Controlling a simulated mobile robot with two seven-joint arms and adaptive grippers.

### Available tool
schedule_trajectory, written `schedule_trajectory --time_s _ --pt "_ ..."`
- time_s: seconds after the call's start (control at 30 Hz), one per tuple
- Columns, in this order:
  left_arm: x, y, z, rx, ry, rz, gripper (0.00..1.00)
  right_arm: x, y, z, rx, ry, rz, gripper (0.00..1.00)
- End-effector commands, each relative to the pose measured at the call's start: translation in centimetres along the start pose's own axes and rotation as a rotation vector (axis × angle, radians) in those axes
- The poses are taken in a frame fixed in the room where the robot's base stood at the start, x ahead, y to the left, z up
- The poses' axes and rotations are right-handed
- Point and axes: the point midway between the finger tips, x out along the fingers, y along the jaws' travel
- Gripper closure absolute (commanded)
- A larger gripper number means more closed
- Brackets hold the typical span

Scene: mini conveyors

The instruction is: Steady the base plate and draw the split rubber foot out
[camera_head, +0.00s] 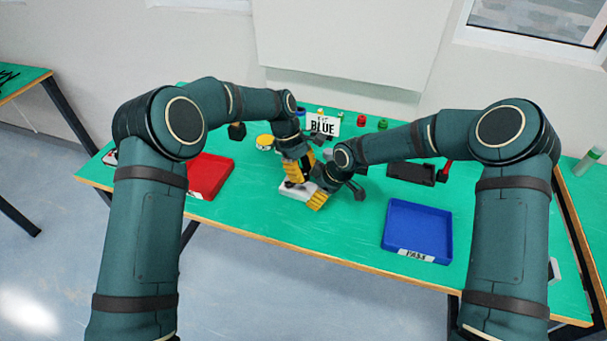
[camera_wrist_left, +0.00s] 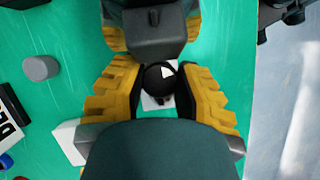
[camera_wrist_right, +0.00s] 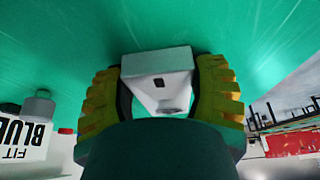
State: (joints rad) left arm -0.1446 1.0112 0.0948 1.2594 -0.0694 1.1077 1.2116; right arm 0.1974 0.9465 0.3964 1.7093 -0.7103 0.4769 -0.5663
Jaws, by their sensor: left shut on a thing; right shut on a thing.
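The white base plate (camera_head: 291,190) lies on the green table, partly covered by my two grippers. My right gripper (camera_head: 320,199) is shut on its near right end. In the right wrist view that end of the base plate (camera_wrist_right: 158,70) shows as a pale block with a small dark square hole, between the yellow fingers. My left gripper (camera_head: 296,180) comes down over the plate from above. In the left wrist view its yellow fingers are shut on the round black rubber foot (camera_wrist_left: 158,76), with a bit of white below it. The foot's split cannot be made out.
A blue tray (camera_head: 417,258) marked PASS is at the right, a red tray (camera_head: 222,170) at the left. A black tray (camera_head: 410,170) and a "FIT BLUE" sign (camera_head: 322,124) stand farther back. The table front between the trays is clear. My wrists are close together.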

Motion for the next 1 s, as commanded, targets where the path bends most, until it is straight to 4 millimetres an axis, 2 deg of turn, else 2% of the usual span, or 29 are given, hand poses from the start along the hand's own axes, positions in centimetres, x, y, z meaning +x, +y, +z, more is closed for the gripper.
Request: schedule_trajectory --time_s 0.23,0.27,0.33,0.37,0.77,0.87,1.0 --pt "-0.1 0.0 0.1 0.0 0.0 0.0 1.0 0.2 -0.2 0.3 0.001 -0.006 -0.006 0.83" --pt "-0.1 0.0 0.1 0.0 0.0 0.0 1.0 0.2 -0.2 0.3 0.001 -0.006 -0.007 0.34" --pt "-0.1 0.0 0.1 0.0 0.0 0.0 1.0 0.2 -0.2 0.3 0.001 -0.006 -0.006 0.09" --pt "-0.1 0.0 0.1 0.0 0.0 0.0 1.0 0.2 -0.2 0.2 0.001 -0.005 -0.005 0.02" --pt "-0.1 0.0 0.1 0.0 0.0 0.0 1.0 -0.5 0.0 0.0 0.0 -0.001 -0.001 0.02" --pt "-0.1 0.0 0.1 0.0 0.0 0.0 1.0 -1.8 0.1 0.0 0.0 0.0 0.002 0.02" --pt "-0.1 0.0 0.1 0.0 0.0 0.0 1.0 -4.5 0.1 0.1 0.001 0.0 0.003 0.02"
